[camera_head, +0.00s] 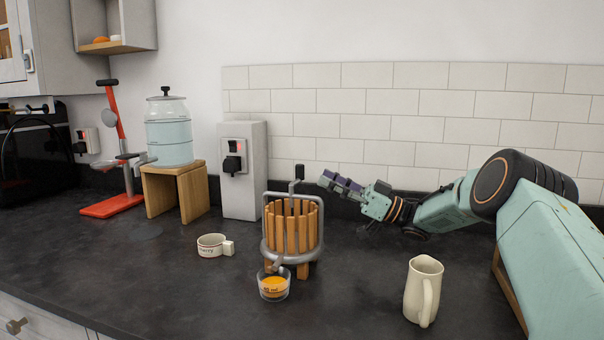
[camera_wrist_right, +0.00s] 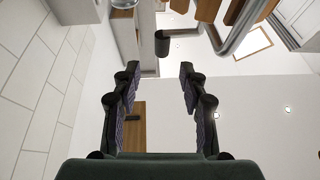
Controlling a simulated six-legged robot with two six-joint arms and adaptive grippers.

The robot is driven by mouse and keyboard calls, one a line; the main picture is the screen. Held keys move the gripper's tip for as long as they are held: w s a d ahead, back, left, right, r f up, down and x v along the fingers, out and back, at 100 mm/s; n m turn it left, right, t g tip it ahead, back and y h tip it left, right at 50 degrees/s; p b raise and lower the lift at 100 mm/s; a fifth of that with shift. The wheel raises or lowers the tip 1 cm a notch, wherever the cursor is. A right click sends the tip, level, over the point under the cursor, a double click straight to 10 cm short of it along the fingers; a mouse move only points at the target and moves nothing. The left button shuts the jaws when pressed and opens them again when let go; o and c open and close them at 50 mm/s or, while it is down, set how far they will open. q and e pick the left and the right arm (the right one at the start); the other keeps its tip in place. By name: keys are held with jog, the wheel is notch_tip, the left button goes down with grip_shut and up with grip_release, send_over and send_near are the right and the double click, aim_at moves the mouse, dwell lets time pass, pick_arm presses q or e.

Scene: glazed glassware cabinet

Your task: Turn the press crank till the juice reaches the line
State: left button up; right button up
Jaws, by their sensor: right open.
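The fruit press (camera_head: 292,232) stands on the counter, with upright wooden slats in a grey metal frame. Its crank has a black grip (camera_head: 299,172) upright above the basket. A clear glass (camera_head: 273,289) stands under the spout with orange juice (camera_head: 273,284) in it; the line is too small to make out. My right gripper (camera_head: 328,180) is open and empty, right of the crank grip and apart from it. In the right wrist view, the black grip (camera_wrist_right: 162,43) shows ahead, between and beyond the fingertips (camera_wrist_right: 158,75). My left gripper is not in view.
A cream jug (camera_head: 423,290) stands at the front right, below my right arm. A white mug (camera_head: 213,245) stands left of the press. Behind are a grey box with a socket (camera_head: 257,170), a drink dispenser on a wooden stand (camera_head: 168,130) and a red lever device (camera_head: 112,205).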

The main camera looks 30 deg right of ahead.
aim_at(301, 167)
jog(key=b+x, duration=0.1)
jog(key=x, duration=0.7)
jog(key=shift+a+f, duration=0.1)
jog(key=shift+a, duration=0.2)
jog(key=shift+s+d, duration=0.15)
jog(key=shift+s, duration=0.05)
jog(key=shift+c, duration=0.5)
jog(key=shift+w, duration=0.25)
jog(key=c, duration=0.5)
jog(key=shift+s, duration=0.15)
grip_shut()
